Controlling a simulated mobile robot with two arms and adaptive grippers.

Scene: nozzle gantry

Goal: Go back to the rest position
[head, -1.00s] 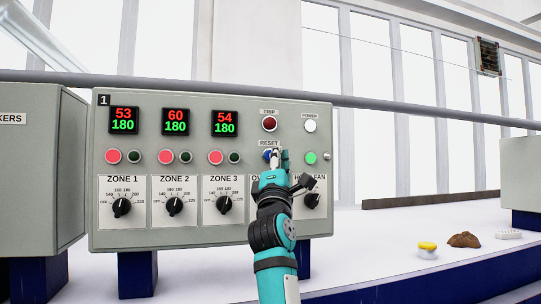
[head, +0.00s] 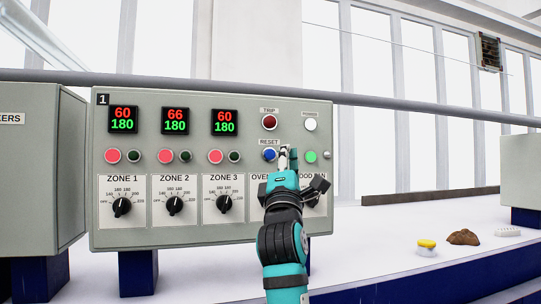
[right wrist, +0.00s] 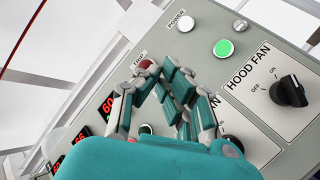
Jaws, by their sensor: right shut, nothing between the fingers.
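My right gripper (head: 287,152) is shut and empty in front of the grey control panel (head: 215,235), just right of the blue RESET button (head: 269,155). In the right wrist view its shut fingers (right wrist: 170,72) point up toward the panel face; whether they touch it I cannot tell. The panel's displays read 60, 66 and 60 in red over 180 in green. The red TRIP lamp (head: 269,122) is dark and the green lamp (head: 311,157) is lit. My right arm hides part of the oven and hood fan labels. My left gripper is not in view.
A grey cabinet (head: 40,180) stands close on the left. On the white bench to the right are a yellow-topped button (head: 427,246), a brown lump (head: 463,237) and a small white block (head: 507,232). A grey rail (head: 400,105) runs behind the panel. Space right of the arm is open.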

